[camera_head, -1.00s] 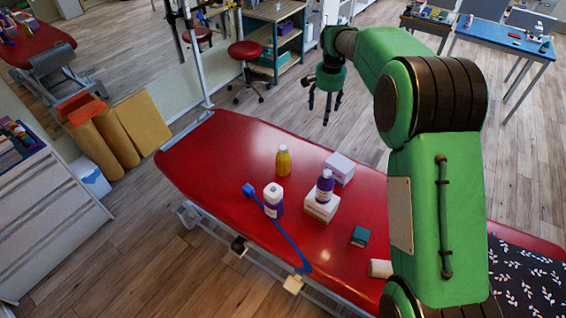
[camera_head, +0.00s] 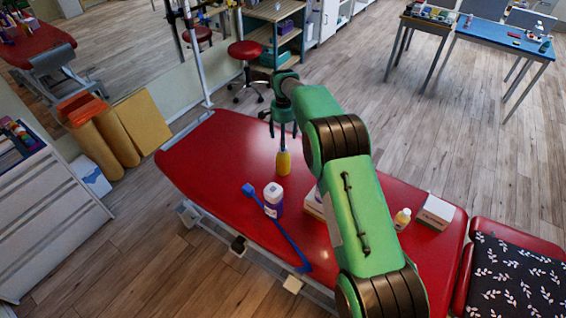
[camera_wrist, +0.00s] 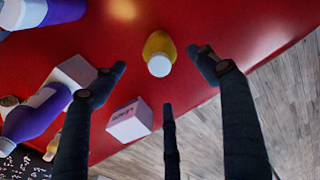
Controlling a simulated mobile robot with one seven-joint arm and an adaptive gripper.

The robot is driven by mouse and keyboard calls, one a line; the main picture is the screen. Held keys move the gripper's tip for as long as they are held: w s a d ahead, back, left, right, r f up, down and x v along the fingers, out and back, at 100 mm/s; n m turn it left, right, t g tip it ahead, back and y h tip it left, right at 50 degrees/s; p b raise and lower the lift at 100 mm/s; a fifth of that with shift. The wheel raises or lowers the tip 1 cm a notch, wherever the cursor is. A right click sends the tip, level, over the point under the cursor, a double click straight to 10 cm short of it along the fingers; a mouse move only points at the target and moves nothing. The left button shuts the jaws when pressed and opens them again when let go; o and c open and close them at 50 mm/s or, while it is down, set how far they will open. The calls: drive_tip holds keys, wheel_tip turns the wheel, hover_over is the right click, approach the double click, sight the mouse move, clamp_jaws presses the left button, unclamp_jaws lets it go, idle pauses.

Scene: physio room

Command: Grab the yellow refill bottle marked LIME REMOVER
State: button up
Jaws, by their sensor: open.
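A yellow bottle (camera_head: 283,163) stands upright on the red treatment table (camera_head: 225,140); its label cannot be read. My gripper (camera_head: 283,135) hangs just above it, pointing down. In the wrist view the bottle (camera_wrist: 158,46) shows from above with its pale cap, ahead of and between the spread fingers of my open gripper (camera_wrist: 160,75). Nothing is held. A smaller pale-yellow bottle (camera_head: 402,219) with a white cap stands farther right on the table; its label is also unreadable.
A purple bottle (camera_wrist: 38,110) and a white box (camera_wrist: 130,121) lie close to my fingers in the wrist view. The table's left end is clear.

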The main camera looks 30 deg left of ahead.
sight(283, 159)
drive_tip(key=shift+f, duration=0.1)
drive_tip(key=shift+f+b, duration=0.35)
drive_tip(key=shift+f, duration=3.85)
drive_tip(key=shift+f, duration=2.6)
drive_tip(key=shift+c, duration=0.5)
drive_tip(key=c, duration=1.5)
drive_tip(key=shift+r, duration=0.15)
